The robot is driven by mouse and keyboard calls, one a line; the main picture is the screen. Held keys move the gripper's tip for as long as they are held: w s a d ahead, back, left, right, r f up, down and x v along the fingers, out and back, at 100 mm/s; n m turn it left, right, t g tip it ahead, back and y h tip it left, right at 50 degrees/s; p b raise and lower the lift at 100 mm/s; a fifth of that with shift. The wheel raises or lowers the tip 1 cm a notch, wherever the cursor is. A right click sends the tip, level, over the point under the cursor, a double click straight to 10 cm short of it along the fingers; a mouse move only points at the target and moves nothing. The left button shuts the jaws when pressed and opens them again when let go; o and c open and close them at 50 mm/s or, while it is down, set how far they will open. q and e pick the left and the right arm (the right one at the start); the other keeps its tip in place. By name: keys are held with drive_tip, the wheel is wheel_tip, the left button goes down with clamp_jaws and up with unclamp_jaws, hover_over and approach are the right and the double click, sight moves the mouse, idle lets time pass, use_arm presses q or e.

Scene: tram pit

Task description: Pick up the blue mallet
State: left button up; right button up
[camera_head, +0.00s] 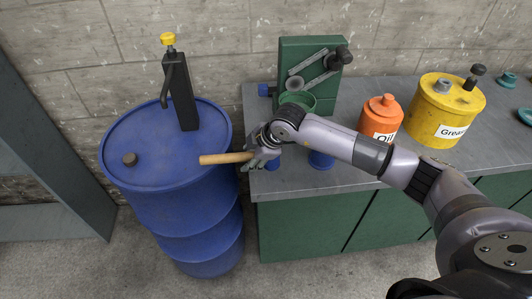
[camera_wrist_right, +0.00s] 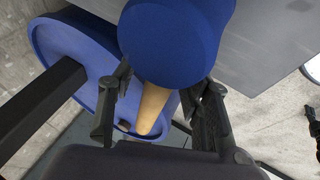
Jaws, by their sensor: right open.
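The blue mallet shows its tan wooden handle (camera_head: 225,158) in the head view, sticking out from the bench's left edge toward the blue drum. In the right wrist view its rounded blue head (camera_wrist_right: 175,40) is large and close, with the handle running down from it. My right gripper (camera_head: 257,157) is at the bench's left corner, around the handle's head end. In the wrist view the fingers (camera_wrist_right: 163,85) stand open on either side of the handle, with a gap visible on both sides. Most of the head is hidden by my arm in the head view. My left gripper is not in view.
The blue drum (camera_head: 165,165), with a black hand pump (camera_head: 182,95), stands close left of the bench (camera_head: 300,183). An orange oil can (camera_head: 381,115), a yellow grease can (camera_head: 443,110) and a green rack (camera_head: 305,52) stand on the bench. A small blue object (camera_head: 320,161) shows under my forearm.

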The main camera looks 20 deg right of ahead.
drive_tip(key=shift+w+f, duration=0.1)
drive_tip(key=shift+f, duration=0.05)
clamp_jaws()
idle(0.5)
